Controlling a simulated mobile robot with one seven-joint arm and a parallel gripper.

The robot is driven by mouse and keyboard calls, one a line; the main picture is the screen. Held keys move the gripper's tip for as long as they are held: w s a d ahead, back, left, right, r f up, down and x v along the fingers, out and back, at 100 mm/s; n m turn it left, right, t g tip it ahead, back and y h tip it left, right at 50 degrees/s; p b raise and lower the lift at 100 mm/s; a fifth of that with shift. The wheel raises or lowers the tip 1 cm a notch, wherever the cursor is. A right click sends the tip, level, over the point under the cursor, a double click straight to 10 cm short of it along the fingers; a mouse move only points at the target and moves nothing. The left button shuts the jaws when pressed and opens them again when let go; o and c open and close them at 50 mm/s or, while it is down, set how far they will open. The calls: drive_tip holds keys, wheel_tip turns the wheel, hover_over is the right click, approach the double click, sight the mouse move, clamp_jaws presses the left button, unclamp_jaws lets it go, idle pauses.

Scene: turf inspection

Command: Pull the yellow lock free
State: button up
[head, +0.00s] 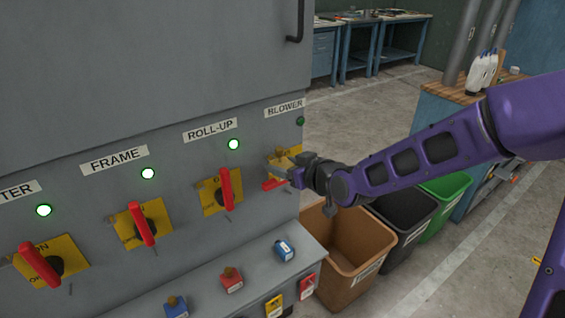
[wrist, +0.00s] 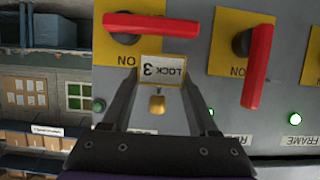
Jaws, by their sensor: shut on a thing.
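The lock is close against the yellow switch plate (wrist: 198,50), beside the red handle (wrist: 137,23), which lies level. I cannot tell whether its shackle is still in the switch; the lock hides that spot. In the head view my gripper mostly covers the lock.
The ROLL-UP switch (head: 226,188) and the FRAME switch (head: 144,222) have near-upright red handles and lit green lamps. The BLOWER lamp (head: 301,121) is dark. Red and blue locks stand on the ledge (head: 255,275) below. Brown (head: 343,250), black and green bins stand to the right.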

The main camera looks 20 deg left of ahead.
idle(0.3)
drive_tip(key=shift+s+d+p, duration=0.65)
drive_tip(key=shift+s+d, duration=0.15)
drive_tip(key=shift+d, duration=0.2)
drive_tip(key=shift+s+d+p, duration=0.65)
drive_tip(key=shift+s+d, duration=0.15)
drive_tip(key=shift+d, duration=0.15)
